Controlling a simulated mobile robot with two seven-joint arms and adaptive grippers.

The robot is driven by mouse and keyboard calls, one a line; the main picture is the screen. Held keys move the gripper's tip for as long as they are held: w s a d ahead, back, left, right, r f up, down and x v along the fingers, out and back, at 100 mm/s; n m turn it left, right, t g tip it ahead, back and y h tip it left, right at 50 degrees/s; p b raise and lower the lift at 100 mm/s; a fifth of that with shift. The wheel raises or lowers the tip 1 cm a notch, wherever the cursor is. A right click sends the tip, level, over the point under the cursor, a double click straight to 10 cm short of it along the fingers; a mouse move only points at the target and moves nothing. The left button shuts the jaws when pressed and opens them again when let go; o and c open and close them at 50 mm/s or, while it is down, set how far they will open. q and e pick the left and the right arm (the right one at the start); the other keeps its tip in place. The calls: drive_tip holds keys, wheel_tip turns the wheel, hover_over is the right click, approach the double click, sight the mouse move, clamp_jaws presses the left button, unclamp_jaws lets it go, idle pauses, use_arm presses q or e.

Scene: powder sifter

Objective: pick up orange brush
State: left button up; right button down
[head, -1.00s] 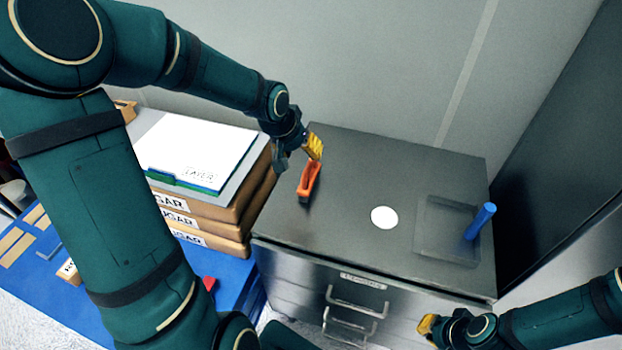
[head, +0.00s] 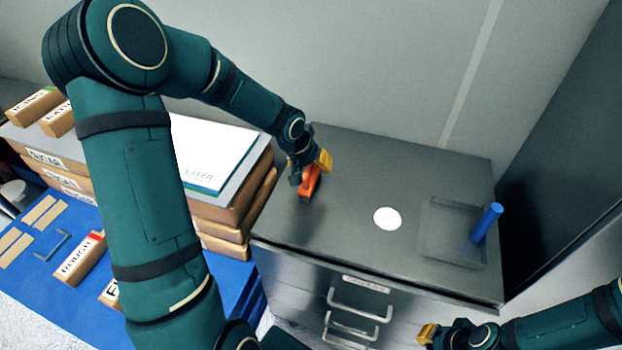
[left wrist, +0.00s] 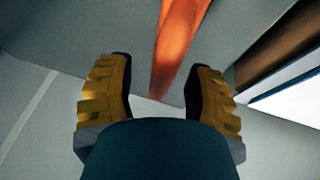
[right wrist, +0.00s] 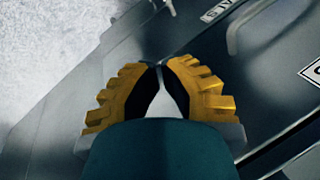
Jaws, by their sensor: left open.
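The orange brush (head: 309,184) lies on the left part of the grey cabinet top, partly covered by my gripper. My left gripper (head: 315,168) is at the brush with its yellow fingers apart. In the left wrist view the orange brush (left wrist: 180,40) runs between the open fingers of the left gripper (left wrist: 160,68), nearer the right finger. Whether either finger touches it cannot be told. My right gripper (head: 428,333) is in front of the cabinet, low at the right. In the right wrist view the right gripper's fingertips (right wrist: 162,66) meet, with nothing seen between them.
The cabinet top (head: 350,160) also holds a white disc (head: 387,218) and a grey tray (head: 440,248) with a blue cylinder (head: 487,222). Stacked boxes with a white folder (head: 215,150) stand close on the left. The wall is behind.

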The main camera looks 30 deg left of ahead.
use_arm(q)
clamp_jaws()
wheel_tip(320, 180, up, 10)
drive_tip(key=shift+r+p, duration=0.1)
drive_tip(key=shift+p, duration=1.05)
